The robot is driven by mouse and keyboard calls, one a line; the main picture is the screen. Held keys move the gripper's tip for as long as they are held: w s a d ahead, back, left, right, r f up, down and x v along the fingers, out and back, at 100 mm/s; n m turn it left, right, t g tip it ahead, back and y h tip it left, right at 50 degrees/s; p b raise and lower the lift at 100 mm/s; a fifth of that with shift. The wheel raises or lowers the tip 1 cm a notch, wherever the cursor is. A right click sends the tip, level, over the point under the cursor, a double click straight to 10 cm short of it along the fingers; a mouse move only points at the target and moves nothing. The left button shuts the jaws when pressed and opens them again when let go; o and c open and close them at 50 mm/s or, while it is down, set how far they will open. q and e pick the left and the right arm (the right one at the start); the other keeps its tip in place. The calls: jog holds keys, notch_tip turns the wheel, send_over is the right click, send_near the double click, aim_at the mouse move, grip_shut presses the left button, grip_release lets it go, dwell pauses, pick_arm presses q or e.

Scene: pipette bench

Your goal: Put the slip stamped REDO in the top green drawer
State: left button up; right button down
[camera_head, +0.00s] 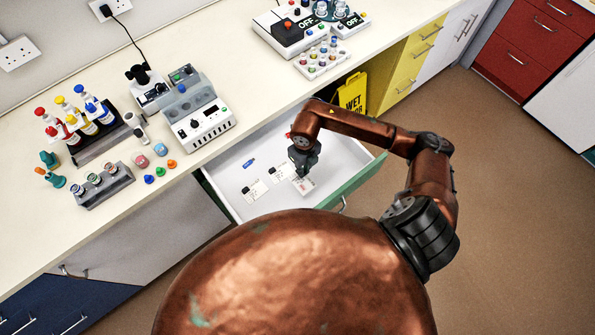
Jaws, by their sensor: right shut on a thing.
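The green drawer (222,175) stands pulled open below the counter, its white inside showing and its green front (362,181) facing right. My right gripper (302,174) reaches down over the drawer and is shut on a white slip (306,187) with a small reddish mark; the lettering is too small to read. The slip is over or on the drawer floor; I cannot tell if it touches. Two other white slips, one nearer (255,191) and one farther (279,173), lie in the drawer left of the gripper. My left gripper is out of view.
A small blue item (248,163) lies in the drawer. The counter (250,78) above holds a white instrument (205,124), a bottle rack (95,135), a tube rack (104,187) and a vial tray (322,60). A yellow wet-floor sign (353,93) stands behind the drawer.

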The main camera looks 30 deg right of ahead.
jog(key=shift+f, duration=2.75)
jog(key=shift+f, duration=0.15)
jog(key=c, duration=2)
grip_release()
notch_tip(320, 180, up, 12)
jog(key=shift+r, duration=0.2)
